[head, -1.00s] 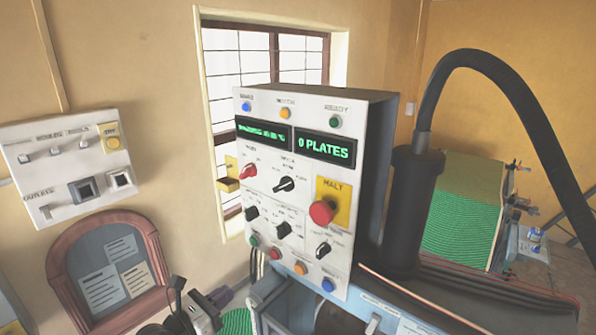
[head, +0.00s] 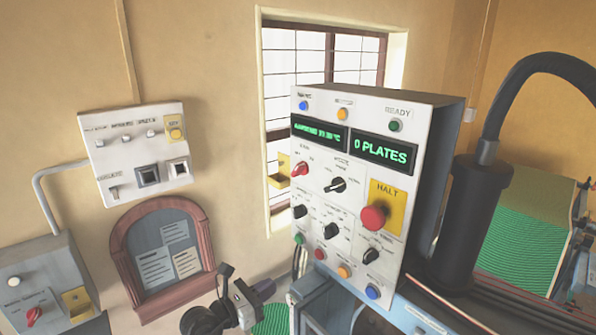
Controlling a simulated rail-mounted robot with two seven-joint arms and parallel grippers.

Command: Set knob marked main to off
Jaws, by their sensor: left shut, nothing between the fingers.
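The white control panel (head: 348,195) stands right of centre in the head view. A red knob (head: 300,169) sits on it below the left green display. Its small label is too blurred to read surely. Another red knob (head: 34,314) is on a grey wall box at the lower left; its lettering is also unreadable. My left gripper (head: 264,289) is low in the picture, between the wooden-framed notice board and the panel. It is shut and empty, apart from both red knobs. My right gripper is out of view.
The panel also bears black knobs (head: 336,185), coloured buttons and a large red HALT button (head: 374,217). A white switch box (head: 136,150) hangs on the wall above the notice board (head: 165,257). A thick black hose (head: 535,75) arches at the right.

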